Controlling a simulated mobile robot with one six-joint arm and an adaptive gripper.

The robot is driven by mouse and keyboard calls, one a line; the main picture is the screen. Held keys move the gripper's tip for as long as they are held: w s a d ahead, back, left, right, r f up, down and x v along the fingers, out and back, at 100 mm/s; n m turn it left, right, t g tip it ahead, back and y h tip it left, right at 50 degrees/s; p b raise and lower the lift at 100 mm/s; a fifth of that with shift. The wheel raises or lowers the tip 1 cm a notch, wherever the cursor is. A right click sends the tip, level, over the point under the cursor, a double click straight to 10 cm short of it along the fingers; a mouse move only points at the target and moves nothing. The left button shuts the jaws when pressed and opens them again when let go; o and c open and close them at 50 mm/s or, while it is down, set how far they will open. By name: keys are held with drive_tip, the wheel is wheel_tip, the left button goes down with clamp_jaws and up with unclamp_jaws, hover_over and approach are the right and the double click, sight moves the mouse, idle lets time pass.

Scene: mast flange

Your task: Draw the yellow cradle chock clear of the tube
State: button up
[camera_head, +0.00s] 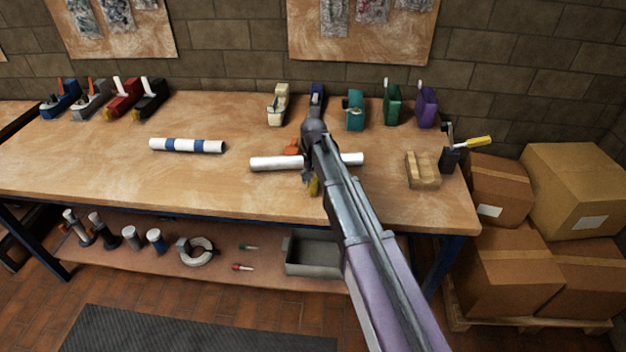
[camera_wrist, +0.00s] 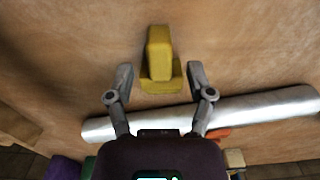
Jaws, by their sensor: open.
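The white-silver tube (camera_head: 275,163) lies across the bench, its middle hidden behind my arm in the head view. It also crosses the wrist view (camera_wrist: 265,108), under my gripper. The yellow cradle chock (camera_wrist: 159,60) stands on the bench just beyond the tube in the wrist view, a narrow strip of bench seeming to show between them. In the head view the chock (camera_head: 314,187) is partly hidden, on the tube's near side. My gripper (camera_wrist: 160,78) is open, with one finger on each side of the chock's base. I cannot tell whether either finger touches it.
An orange chock (camera_head: 292,147) is on the tube's far side. A blue-banded white tube (camera_head: 187,146) lies to the left. A wooden block (camera_head: 422,170) and a dark holder with a yellow-handled tool (camera_head: 452,160) are at right. Several coloured tools line the back. The bench's near edge is close.

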drive_tip(key=shift+r+p, duration=2.25)
drive_tip(key=shift+r, duration=0.25)
drive_tip(key=s+d, duration=2.2)
drive_tip(key=shift+s+d+n, duration=0.15)
drive_tip(key=shift+n, duration=0.25)
